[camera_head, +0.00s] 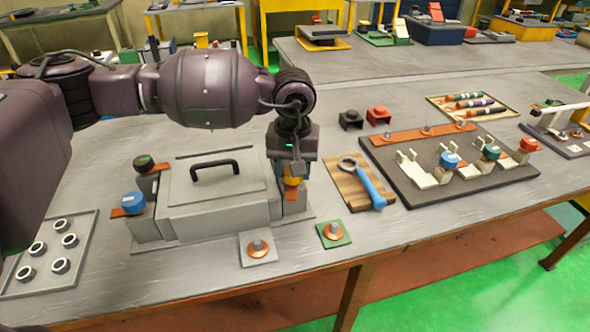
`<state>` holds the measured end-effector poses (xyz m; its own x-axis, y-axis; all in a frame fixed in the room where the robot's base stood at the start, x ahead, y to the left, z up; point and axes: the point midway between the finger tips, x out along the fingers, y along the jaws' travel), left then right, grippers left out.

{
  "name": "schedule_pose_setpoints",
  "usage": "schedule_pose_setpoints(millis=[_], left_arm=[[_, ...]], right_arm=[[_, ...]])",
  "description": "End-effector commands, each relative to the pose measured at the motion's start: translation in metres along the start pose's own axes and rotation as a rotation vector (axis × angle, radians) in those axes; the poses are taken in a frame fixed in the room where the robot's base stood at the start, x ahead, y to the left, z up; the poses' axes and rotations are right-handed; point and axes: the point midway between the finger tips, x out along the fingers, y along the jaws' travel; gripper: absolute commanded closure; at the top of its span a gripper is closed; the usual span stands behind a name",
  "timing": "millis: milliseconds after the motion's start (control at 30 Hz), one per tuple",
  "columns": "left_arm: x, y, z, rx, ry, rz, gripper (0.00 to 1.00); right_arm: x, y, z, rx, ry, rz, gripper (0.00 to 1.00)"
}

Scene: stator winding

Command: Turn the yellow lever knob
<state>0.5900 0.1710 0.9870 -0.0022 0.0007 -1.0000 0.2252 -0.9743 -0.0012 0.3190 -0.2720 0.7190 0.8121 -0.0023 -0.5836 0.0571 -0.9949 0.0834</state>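The yellow lever knob (292,181) sits at the right side of a grey box (215,190) with a black handle, above a copper-coloured bracket. My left gripper (296,168) points down right over the knob and covers its upper part. Its fingers are at the knob's top, but I cannot tell whether they are closed on it or only around it. A blue knob (134,203) and a dark green-topped knob (144,162) stand at the box's left side. My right gripper is not in view.
A wooden board with a blue-handled wrench (370,187) lies just right of the box. A dark fixture (400,180) with coloured knobs stands further right. Two small plates with copper studs (258,247) (334,234) lie in front. A tray of rings (20,285) is at left.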

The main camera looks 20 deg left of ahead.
Motion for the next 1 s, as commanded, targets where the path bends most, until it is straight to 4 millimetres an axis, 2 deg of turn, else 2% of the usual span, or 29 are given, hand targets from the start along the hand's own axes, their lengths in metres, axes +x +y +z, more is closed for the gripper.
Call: schedule_pose_setpoints(millis=[1000], left_arm=[[-0.001, 0.0, -0.003, 0.919, 0.007, 0.001, 0.78]], right_arm=[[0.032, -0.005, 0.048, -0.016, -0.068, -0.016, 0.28]])
